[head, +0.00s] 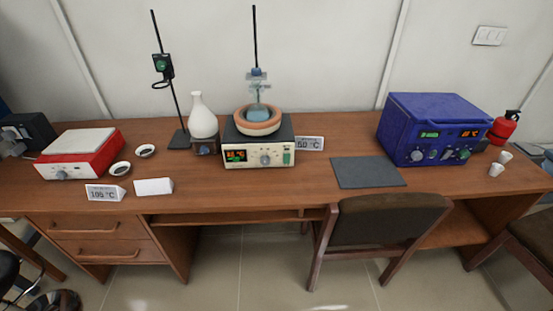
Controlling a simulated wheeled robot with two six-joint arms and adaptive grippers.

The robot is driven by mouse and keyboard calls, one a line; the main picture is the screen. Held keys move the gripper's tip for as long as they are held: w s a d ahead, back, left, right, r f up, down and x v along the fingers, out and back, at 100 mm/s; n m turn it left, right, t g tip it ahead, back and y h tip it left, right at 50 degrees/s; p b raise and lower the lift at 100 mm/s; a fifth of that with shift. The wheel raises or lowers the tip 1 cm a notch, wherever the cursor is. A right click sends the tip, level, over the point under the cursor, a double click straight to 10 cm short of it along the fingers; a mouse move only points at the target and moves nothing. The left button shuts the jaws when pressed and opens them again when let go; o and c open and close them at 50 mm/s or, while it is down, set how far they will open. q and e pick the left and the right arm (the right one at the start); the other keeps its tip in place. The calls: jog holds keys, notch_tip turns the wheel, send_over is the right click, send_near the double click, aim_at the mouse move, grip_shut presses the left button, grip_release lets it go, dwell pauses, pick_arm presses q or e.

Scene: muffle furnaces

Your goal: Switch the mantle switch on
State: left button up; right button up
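No label in view marks a mantle. A cream heater unit (258,152) stands at the middle of the desk, with a lit display (236,155), a round knob (265,160) and a green switch (287,158) on its front. A terracotta-coloured bowl (257,128) sits on it, with a clear flask (257,103) of bluish liquid in it. To its left a white flask-shaped vessel (202,115) stands on a small dark unit (206,147) with a knob. Switch positions are too small to tell. Neither of my grippers is in view.
A red-and-white hotplate (80,157) is at the left and a blue unit (436,134) with lit displays at the right. Two stands, small dishes and sign cards are near the heater. A dark mat (367,172) lies right of centre. A chair (385,225) stands at the desk's front.

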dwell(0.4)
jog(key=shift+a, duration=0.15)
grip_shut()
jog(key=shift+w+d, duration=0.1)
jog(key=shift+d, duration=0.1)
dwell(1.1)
